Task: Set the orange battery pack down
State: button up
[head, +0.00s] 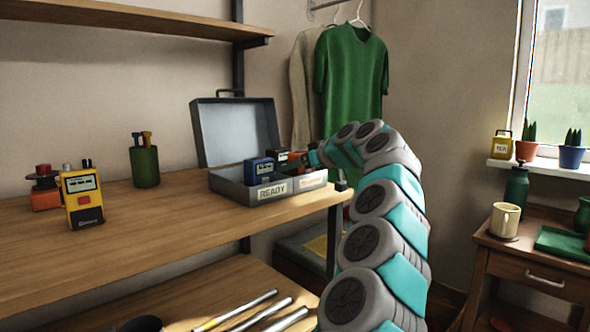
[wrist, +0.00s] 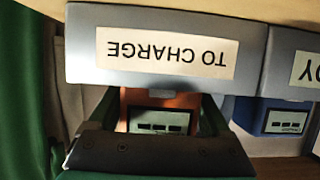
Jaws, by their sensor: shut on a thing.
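The orange battery pack (wrist: 160,101) has a dark panel with a small display. In the wrist view it stands between the two fingers of my gripper (wrist: 160,115), which is shut on it. The wall labelled TO CHARGE (wrist: 168,50) hides part of the pack. In the head view my gripper (head: 309,158) is over the right side of the open grey case (head: 232,190), at the TO CHARGE compartment, with a bit of orange and dark beside it. Whether the pack touches the case floor cannot be seen.
A blue pack (head: 258,169) sits in the READY compartment on the left, close to my gripper. The raised lid (head: 235,132) stands behind. A yellow device (head: 82,198) and a green cup (head: 144,166) are farther left on the bench (head: 150,215); bare wood lies between.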

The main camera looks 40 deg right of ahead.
jog(key=shift+f, duration=0.1)
jog(key=o, duration=1.6)
jog(key=shift+r, duration=0.2)
jog(key=b+v, duration=0.1)
jog(key=v, duration=1.1)
jog(key=shift+f, duration=0.15)
